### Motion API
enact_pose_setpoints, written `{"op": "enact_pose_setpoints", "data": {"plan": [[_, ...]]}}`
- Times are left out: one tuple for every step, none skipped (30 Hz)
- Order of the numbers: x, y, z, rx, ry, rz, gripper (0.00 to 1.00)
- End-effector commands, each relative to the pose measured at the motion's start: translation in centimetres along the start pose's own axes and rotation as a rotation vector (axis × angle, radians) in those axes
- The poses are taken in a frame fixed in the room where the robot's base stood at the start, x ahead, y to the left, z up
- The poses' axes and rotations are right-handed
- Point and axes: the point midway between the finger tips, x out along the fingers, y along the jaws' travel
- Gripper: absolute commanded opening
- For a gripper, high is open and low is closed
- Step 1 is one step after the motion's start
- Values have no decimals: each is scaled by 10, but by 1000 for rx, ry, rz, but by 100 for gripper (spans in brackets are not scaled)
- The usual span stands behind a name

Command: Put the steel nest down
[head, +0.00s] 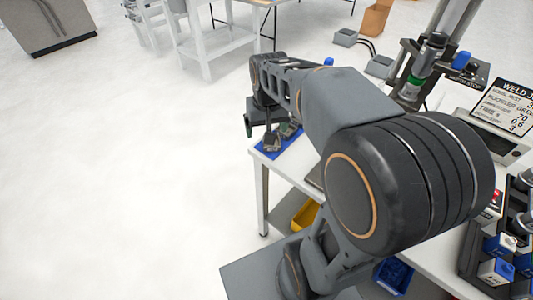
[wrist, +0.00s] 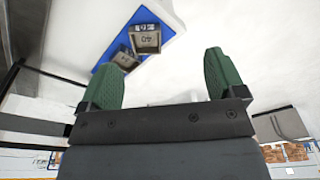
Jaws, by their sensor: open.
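My gripper (wrist: 163,76) is open, with its two green finger pads wide apart and nothing between them. Two small steel-grey nest-like pieces rest on the blue mat (wrist: 103,66). One piece (wrist: 146,40) is near the mat's edge, and the other (wrist: 126,58) is beside it. I cannot tell which is the steel nest. Both lie beyond the fingertips, apart from them. In the head view my gripper (head: 249,122) is at the left end of the table, beside the blue mat (head: 285,148), partly hidden by my arm. A grey piece (head: 272,140) shows on the mat.
The white table (head: 307,158) runs right, with a weld sign (head: 505,103) and a rack of blue-and-white items (head: 498,262) on it. A yellow bin (head: 304,215) and a blue bin (head: 394,274) are below. Open floor lies left.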

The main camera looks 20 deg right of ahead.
Motion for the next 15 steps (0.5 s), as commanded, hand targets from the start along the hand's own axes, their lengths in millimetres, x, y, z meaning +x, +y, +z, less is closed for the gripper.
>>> {"op": "enact_pose_setpoints", "data": {"plan": [[-2,-7,19,-36,30,-6,89],[-2,-10,30,-56,46,-10,89],[-1,-14,42,-82,68,-14,89],[0,-16,52,-99,81,-17,89],[1,-18,60,-116,96,-21,89],[3,-20,70,-137,113,-25,89],[5,-22,77,-150,125,-27,89],[6,-23,83,-162,134,-30,89],[8,-24,90,-176,146,-33,89],[10,-24,94,-184,152,-34,89],[11,-25,98,-191,159,-36,89],[13,-26,102,-199,165,-37,89],[13,-26,103,-204,169,-38,89],[14,-26,105,-207,172,-39,89],[15,-26,106,-210,173,-39,89]]}}
